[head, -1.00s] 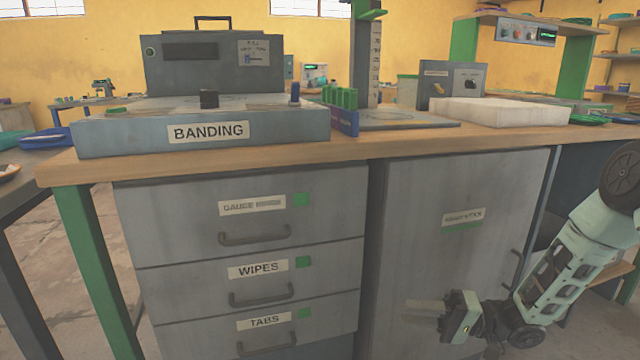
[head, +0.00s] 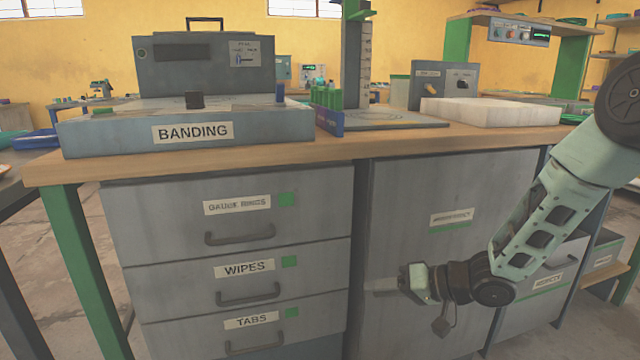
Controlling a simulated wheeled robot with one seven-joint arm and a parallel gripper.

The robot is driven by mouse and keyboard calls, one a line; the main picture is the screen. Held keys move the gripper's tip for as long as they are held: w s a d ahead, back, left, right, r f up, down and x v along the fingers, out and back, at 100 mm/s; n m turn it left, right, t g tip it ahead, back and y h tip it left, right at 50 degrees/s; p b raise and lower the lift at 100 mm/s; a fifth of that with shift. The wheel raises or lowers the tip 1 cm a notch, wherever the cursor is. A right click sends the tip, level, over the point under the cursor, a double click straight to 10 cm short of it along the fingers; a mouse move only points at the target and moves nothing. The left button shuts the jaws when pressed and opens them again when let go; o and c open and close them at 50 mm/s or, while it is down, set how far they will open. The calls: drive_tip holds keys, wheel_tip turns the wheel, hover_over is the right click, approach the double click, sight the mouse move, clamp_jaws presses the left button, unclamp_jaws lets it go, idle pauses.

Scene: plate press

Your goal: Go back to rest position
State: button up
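My gripper (head: 382,288) is in the head view, in front of the grey cabinet door (head: 440,190) below the bench top. Its fingers point left and look thin and nearly edge-on, so I cannot tell whether they are apart or together. No object shows in it. My arm comes in from the right edge and bends down to the wrist.
The wooden bench top (head: 290,145) lies above my gripper. It carries the BANDING unit (head: 120,135), a green-columned stand and a white block (head: 490,111). Closed drawers, GAUGE RINGS (head: 165,225), WIPES and TABS, are left of my gripper. Floor shows at far right.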

drive_tip(key=s+d+r+n+g+h, duration=0.1)
drive_tip(key=s+r+n+g+h, duration=0.4)
drive_tip(key=s, duration=1.1)
drive_tip(key=s+r+h, duration=0.4)
drive_tip(key=s+h, duration=0.2)
drive_tip(key=s, duration=0.9)
wheel_tip(320, 180, up, 36)
drive_tip(key=s+p, duration=0.1)
drive_tip(key=p, duration=3.5)
drive_tip(key=shift+d+r, duration=0.15)
drive_tip(key=shift+d, duration=0.1)
